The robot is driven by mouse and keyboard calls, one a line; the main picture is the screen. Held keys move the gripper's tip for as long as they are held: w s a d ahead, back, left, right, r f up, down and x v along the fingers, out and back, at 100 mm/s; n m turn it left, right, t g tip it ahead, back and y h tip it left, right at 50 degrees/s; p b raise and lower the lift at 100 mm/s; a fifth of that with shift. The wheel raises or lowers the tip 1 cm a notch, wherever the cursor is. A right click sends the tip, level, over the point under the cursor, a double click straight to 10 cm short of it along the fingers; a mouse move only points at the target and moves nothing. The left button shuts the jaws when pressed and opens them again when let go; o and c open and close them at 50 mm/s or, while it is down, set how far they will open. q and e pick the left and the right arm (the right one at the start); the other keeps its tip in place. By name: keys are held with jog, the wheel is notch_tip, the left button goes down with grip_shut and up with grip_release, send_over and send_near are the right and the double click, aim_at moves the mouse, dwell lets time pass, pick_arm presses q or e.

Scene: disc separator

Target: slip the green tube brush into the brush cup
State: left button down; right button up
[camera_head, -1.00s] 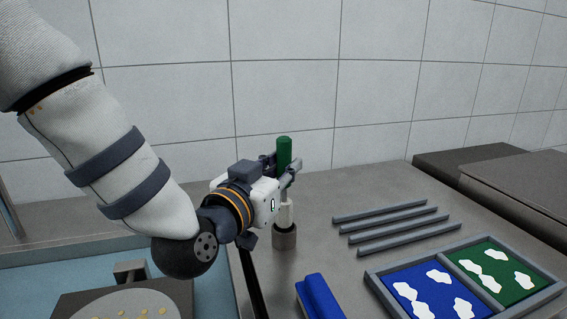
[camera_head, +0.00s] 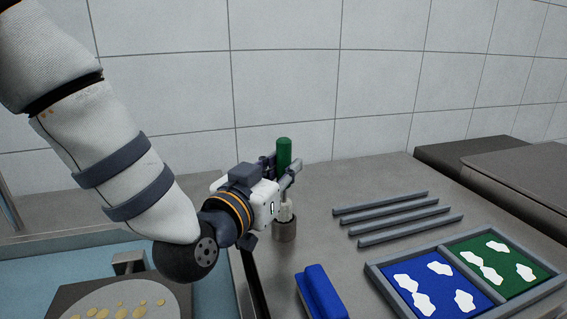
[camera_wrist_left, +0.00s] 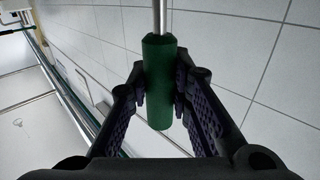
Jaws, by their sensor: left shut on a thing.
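The green tube brush (camera_head: 284,152) stands upright in my left gripper (camera_head: 287,172), which is shut on its green handle. In the left wrist view the handle (camera_wrist_left: 159,85) sits between the two fingers (camera_wrist_left: 164,88), with a metal rod running out of it. The pale brush head (camera_head: 286,211) hangs below the gripper, directly over the brush cup (camera_head: 285,230), a small grey-brown cylinder on the counter. The head's lower end meets the cup's rim in the picture; I cannot tell how far inside it is. My right gripper is not in view.
A blue block (camera_head: 319,293) lies in front of the cup. Several grey bars (camera_head: 405,215) lie to the right, behind a grey-framed tray (camera_head: 374,272) with blue and green panels. A blue-lined basin (camera_head: 60,269) is at left. The tiled wall (camera_head: 370,80) stands behind.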

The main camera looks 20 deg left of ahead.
pick_arm(q)
jog(key=shift+f, duration=0.9)
jog(key=shift+f, duration=0.1)
jog(key=shift+f+b, duration=0.3)
jog(key=c, duration=1.4)
grip_release()
jog(key=shift+r, duration=0.1)
jog(key=shift+o, duration=0.2)
